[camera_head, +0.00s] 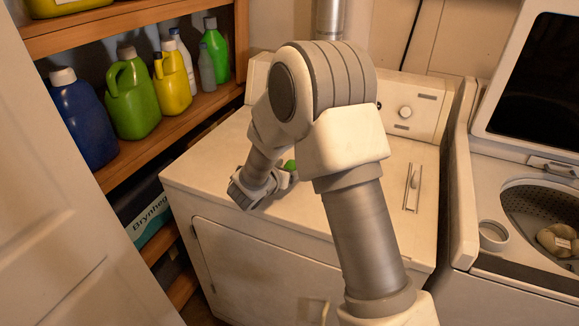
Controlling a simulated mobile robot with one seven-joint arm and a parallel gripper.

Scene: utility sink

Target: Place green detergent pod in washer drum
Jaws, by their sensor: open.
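The green detergent pod (290,165) is a small bright green lump on the white machine top (215,165). My gripper (288,178) is low over that top, its fingers open right beside the pod. The fingers partly hide the pod, and I cannot tell whether they touch it. The washer drum (525,203) is at the far right, under a raised lid (535,80). A beige bundle (557,240) lies inside the drum.
Shelves at left hold a blue jug (82,120), a green jug (132,98), a yellow bottle (172,82) and other bottles. A small white round cup or opening (493,236) is at the washer's left edge. The closed-top machine's right side is largely clear.

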